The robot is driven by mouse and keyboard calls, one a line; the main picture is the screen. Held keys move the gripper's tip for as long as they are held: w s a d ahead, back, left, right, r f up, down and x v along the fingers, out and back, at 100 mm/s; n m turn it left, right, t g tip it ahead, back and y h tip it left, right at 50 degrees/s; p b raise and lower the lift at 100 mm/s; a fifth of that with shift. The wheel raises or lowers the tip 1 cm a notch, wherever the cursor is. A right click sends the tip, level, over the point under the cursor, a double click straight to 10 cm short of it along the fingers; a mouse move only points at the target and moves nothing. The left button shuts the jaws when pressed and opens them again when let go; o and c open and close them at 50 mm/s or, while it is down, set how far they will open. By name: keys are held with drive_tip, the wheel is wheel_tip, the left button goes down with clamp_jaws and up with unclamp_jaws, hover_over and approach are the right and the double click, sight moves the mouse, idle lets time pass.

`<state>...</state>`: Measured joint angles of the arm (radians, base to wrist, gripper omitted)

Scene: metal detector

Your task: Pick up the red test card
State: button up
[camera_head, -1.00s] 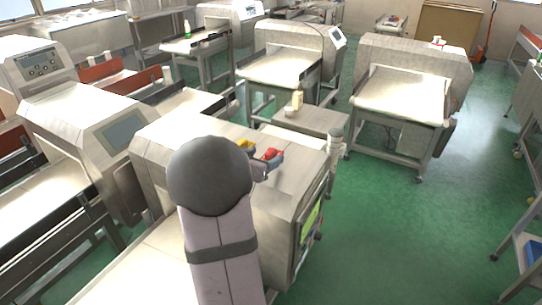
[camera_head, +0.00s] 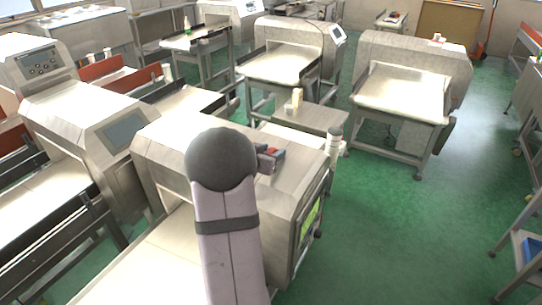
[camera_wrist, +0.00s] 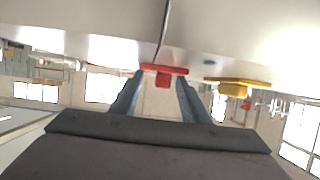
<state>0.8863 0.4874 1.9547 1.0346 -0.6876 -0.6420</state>
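The red test card (camera_wrist: 165,70) is in the wrist view, just beyond my fingertips, with a small red block (camera_wrist: 163,82) on its near side between the fingers. My gripper (camera_wrist: 160,77) is open, with one blue-grey finger on each side of that block. I cannot tell whether either finger touches it. In the head view my gripper (camera_head: 268,158) is low over the top of the nearest metal detector (camera_head: 300,178), and a bit of red (camera_head: 279,153) shows beside it. My arm hides part of this area.
A yellow card (camera_wrist: 237,84) lies right of the red one in the wrist view; my arm hides it in the head view. A white cylinder (camera_head: 334,140) stands past the machine's right edge. A small table (camera_head: 315,118) with a pale bottle (camera_head: 296,100) stands behind.

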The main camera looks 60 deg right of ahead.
sight(271, 151)
drive_tip(key=shift+r, duration=0.15)
wheel_tip(271, 151, up, 10)
drive_tip(key=shift+f+p, duration=0.1)
drive_tip(key=shift+p, duration=0.45)
